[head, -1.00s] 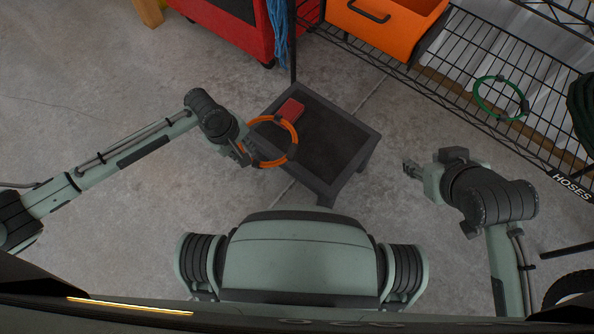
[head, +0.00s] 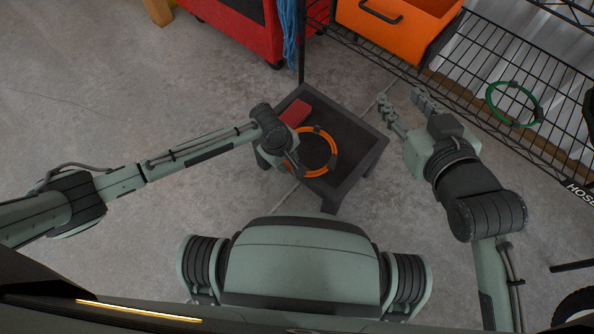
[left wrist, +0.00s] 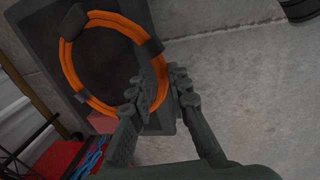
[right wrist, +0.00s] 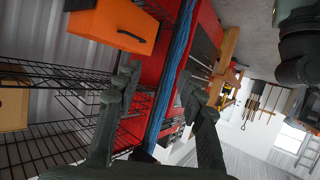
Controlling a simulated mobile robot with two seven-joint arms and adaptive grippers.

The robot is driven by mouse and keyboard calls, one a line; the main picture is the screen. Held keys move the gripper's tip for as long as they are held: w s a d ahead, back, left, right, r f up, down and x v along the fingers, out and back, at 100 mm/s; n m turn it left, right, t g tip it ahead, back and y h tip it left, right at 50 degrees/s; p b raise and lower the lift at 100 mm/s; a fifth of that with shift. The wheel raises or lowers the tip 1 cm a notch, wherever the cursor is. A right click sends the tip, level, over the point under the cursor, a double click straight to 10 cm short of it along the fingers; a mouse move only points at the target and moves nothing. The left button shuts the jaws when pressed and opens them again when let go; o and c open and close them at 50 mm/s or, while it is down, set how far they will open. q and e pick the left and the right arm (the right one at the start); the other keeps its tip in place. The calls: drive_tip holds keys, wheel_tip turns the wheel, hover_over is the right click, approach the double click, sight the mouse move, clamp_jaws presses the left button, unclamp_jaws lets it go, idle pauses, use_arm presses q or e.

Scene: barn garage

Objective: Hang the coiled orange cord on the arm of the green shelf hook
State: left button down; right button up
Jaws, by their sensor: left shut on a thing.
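The coiled orange cord (head: 335,150) is a ring with dark bands. My left gripper (head: 297,168) is shut on the near left side of its rim, over the small dark table. In the left wrist view the cord (left wrist: 68,62) extends left from the fingers (left wrist: 160,88); I cannot tell its height above the table. My right gripper (head: 401,104) is open and empty, right of the table; its spread fingers (right wrist: 158,85) also show in the right wrist view. A green ring (head: 490,101) with dark bands is at the wire shelf. I cannot make out a separate green hook arm.
The dark table (head: 364,160) bears a red block (head: 295,112). A black wire shelf (head: 460,85) with an orange bin (head: 365,35) runs along the upper right. A red cabinet (head: 240,28) and blue strands (head: 290,35) stand at the back. Floor at left is clear.

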use_arm(q)
drive_tip(key=shift+w+d+f+b, duration=0.1)
drive_tip(key=shift+d+f, duration=0.3)
drive_tip(key=shift+f, duration=0.45)
drive_tip(key=shift+w+d+f+b, duration=0.1)
drive_tip(key=shift+d+f, duration=0.25)
drive_tip(key=shift+f, duration=0.45)
drive_tip(key=shift+d+f+b, duration=0.1)
drive_tip(key=shift+d+f, duration=0.3)
drive_tip(key=shift+f, duration=0.45)
use_arm(e)
drive_tip(key=shift+w+a+r+t+y, duration=0.15)
drive_tip(key=shift+a+r+t+y, duration=0.2)
drive_tip(key=shift+r, duration=0.35)
drive_tip(key=shift+w+a+r+t+y, duration=0.1)
drive_tip(key=shift+w+a+r+t, duration=0.15)
drive_tip(key=shift+a+r, duration=0.4)
drive_tip(key=shift+w+a+r+t+y, duration=0.1)
drive_tip(key=shift+a+r+t+y, duration=0.25)
drive_tip(key=shift+r, duration=0.4)
use_arm(q)
drive_tip(key=c, duration=1.4)
unclamp_jaws()
drive_tip(key=shift+c, duration=0.2)
